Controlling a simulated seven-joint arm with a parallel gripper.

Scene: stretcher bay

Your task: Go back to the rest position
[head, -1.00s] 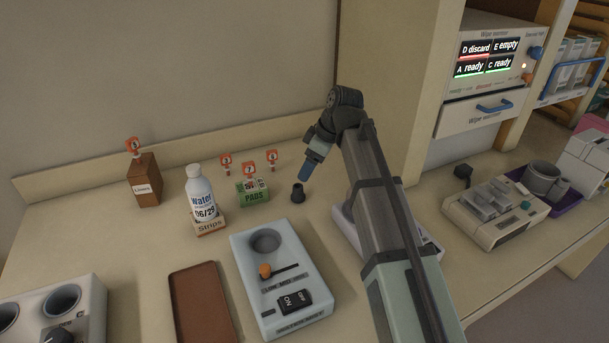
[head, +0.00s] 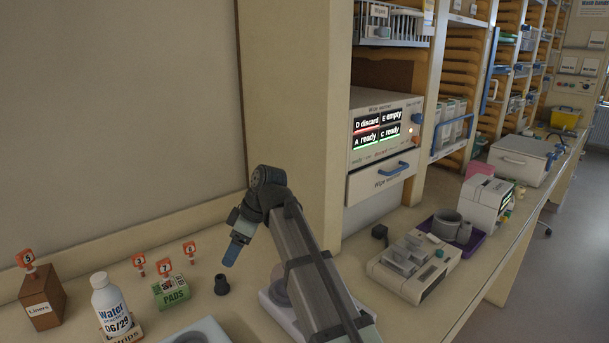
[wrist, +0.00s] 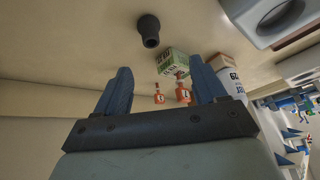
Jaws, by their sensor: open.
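My gripper (head: 238,243) hangs above the counter at the back, fingers pointing down, just right of a small black cylinder (head: 221,285). In the wrist view my gripper (wrist: 160,92) shows two blue fingers spread apart with nothing between them. In that view the black cylinder (wrist: 149,30) stands beyond the fingertips, apart from them. The arm reaches up from the bottom of the head view.
A green pads box (head: 172,292), a water bottle (head: 112,304) and a brown liners box (head: 42,298) stand at left. A wipe warmer (head: 383,140) is behind. A grey device (head: 415,266) and purple tray (head: 474,243) sit at right.

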